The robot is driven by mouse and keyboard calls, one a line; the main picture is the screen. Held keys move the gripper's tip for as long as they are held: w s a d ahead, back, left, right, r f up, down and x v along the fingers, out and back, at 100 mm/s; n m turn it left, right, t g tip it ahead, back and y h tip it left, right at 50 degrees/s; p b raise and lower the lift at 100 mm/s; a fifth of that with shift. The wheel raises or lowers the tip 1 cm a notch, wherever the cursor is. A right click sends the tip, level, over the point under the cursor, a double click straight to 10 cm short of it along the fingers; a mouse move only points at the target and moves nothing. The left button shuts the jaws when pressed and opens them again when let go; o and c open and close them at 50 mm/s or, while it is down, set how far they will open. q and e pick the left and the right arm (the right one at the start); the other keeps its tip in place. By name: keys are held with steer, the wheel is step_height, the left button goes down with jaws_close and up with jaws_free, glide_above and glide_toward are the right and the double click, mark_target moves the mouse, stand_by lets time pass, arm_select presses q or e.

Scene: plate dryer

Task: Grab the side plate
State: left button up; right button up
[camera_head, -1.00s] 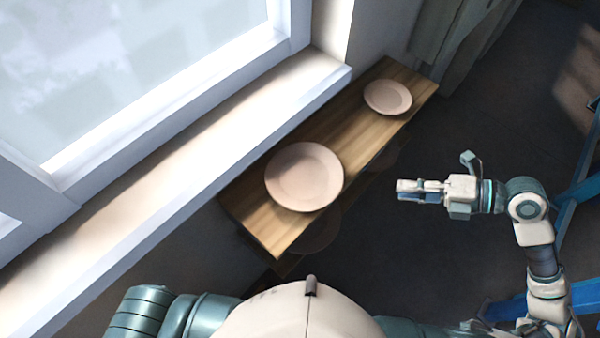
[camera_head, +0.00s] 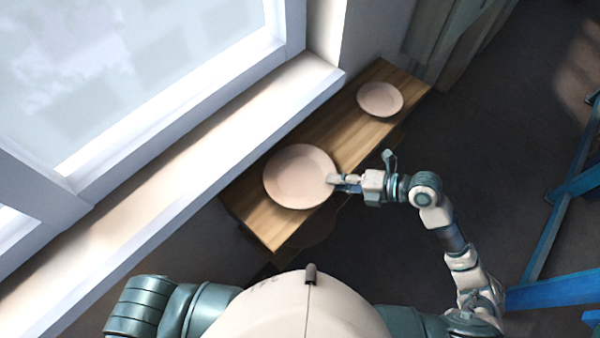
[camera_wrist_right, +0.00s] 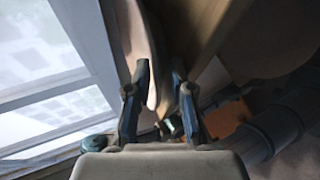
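A larger pale plate (camera_head: 298,177) lies on the near part of the wooden shelf (camera_head: 262,222). A smaller pale plate (camera_head: 380,99) lies toward the shelf's far end. My right gripper (camera_head: 336,182) is at the right rim of the larger plate. In the right wrist view, the right gripper (camera_wrist_right: 159,75) has its two fingers apart, with the pale rim of the larger plate (camera_wrist_right: 133,35) between them. A gap shows beside the rim, so the fingers do not look closed on it. My left gripper is out of view.
A window with a wide white sill (camera_head: 200,150) runs along the shelf's left side. Dim round shapes show below the shelf's right edge. Blue frame bars (camera_head: 560,290) stand at the right. The dark floor (camera_head: 480,130) right of the shelf is open.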

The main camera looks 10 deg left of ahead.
steer(key=shift+d+f, duration=0.1)
steer(key=shift+d, duration=0.15)
steer(key=shift+a, duration=0.3)
jaws_close()
steer(key=shift+a, duration=0.55)
steer(key=shift+d, duration=0.1)
